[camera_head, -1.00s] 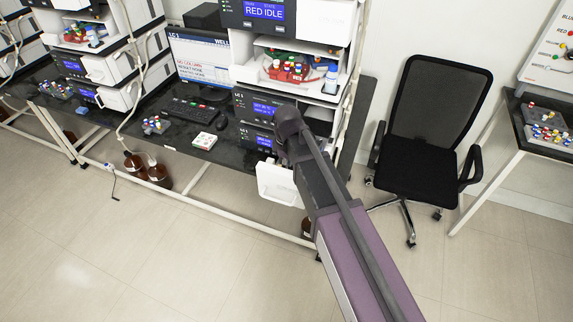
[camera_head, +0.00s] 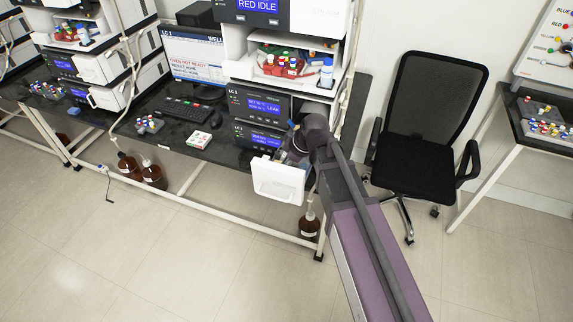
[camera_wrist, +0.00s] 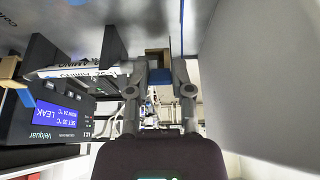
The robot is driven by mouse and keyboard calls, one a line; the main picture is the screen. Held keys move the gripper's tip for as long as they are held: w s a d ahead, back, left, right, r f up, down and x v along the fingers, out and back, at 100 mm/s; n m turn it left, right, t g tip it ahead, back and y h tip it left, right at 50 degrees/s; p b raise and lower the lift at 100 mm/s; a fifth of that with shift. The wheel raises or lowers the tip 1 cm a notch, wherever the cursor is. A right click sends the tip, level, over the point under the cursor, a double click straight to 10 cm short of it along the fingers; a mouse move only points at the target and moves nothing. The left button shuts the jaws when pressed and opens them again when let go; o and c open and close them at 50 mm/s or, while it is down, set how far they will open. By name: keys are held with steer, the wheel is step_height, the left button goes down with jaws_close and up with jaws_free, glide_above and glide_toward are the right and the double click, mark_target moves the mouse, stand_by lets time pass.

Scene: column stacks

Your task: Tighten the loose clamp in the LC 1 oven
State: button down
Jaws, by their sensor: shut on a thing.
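In the head view the LC 1 oven (camera_head: 262,106) is in the right-hand stack, with a blue display reading LEAK. My gripper is hidden there behind my wrist, at the oven's open right side. In the wrist view my gripper (camera_wrist: 158,76) is shut on a small blue part (camera_wrist: 160,76), which looks like the lever of a tan clamp block (camera_wrist: 157,56). A white labelled column (camera_wrist: 80,71) runs left from there to another tan block (camera_wrist: 9,70) with a blue plate. Whether the clamp is loose cannot be seen.
A white open door or drawer (camera_head: 278,180) juts out below my wrist. In the wrist view a large pale panel (camera_wrist: 255,75) is close on the right. A black chair (camera_head: 425,125) stands right of the stack. A brown bottle (camera_head: 309,226) stands underneath. The floor in front is clear.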

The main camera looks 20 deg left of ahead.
steer(key=c, duration=0.5)
jaws_free()
steer(key=shift+a+r, duration=0.1)
steer(key=shift+a, duration=0.05)
